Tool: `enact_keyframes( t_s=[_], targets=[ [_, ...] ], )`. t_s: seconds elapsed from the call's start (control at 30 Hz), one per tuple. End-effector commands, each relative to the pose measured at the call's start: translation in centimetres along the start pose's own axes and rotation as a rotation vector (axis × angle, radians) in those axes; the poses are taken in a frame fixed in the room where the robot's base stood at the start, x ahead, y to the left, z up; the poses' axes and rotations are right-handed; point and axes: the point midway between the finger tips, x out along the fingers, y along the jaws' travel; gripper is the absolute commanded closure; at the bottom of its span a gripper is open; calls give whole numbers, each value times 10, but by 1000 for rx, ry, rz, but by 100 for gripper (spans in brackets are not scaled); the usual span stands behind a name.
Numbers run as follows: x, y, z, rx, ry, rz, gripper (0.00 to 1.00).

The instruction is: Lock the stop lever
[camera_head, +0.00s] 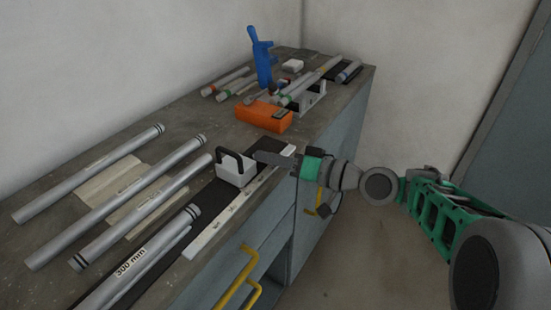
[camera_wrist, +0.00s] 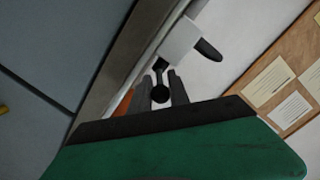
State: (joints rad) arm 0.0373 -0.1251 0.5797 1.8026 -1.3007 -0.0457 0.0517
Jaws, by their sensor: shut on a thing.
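The stop is a pale block (camera_head: 235,172) on the dark rail along the bench's front edge, with a black arched part on top. In the wrist view, the block (camera_wrist: 181,40) has a dark stub on one side and a short rod ending in a round black knob (camera_wrist: 160,94), which I take for the stop lever. My gripper (camera_head: 260,157) reaches in from the right beside the block. In the wrist view, my gripper's fingers (camera_wrist: 160,84) are shut on the knob, one on each side. The head view hides the knob.
A white marked scale (camera_head: 224,224) runs along the front edge. Several metal tubes (camera_head: 138,215) lie left of the stop. An orange block (camera_head: 264,116) and a blue upright tool (camera_head: 262,60) stand farther back. Yellow handles (camera_head: 238,275) stick out from the cabinet front.

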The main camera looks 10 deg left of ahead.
Motion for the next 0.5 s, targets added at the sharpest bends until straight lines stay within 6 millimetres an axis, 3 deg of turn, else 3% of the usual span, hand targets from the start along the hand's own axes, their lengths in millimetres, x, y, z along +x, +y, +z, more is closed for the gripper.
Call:
enact_keyframes(
  t_s=[0.17,0.2,0.3,0.5],
  targets=[
    [1,1,4,7,-9,0,100],
    [1,1,4,7,-9,0,77],
    [0,1,4,7,-8,0,69],
    [0,0,3,5,-6,-1,68]
  ],
)
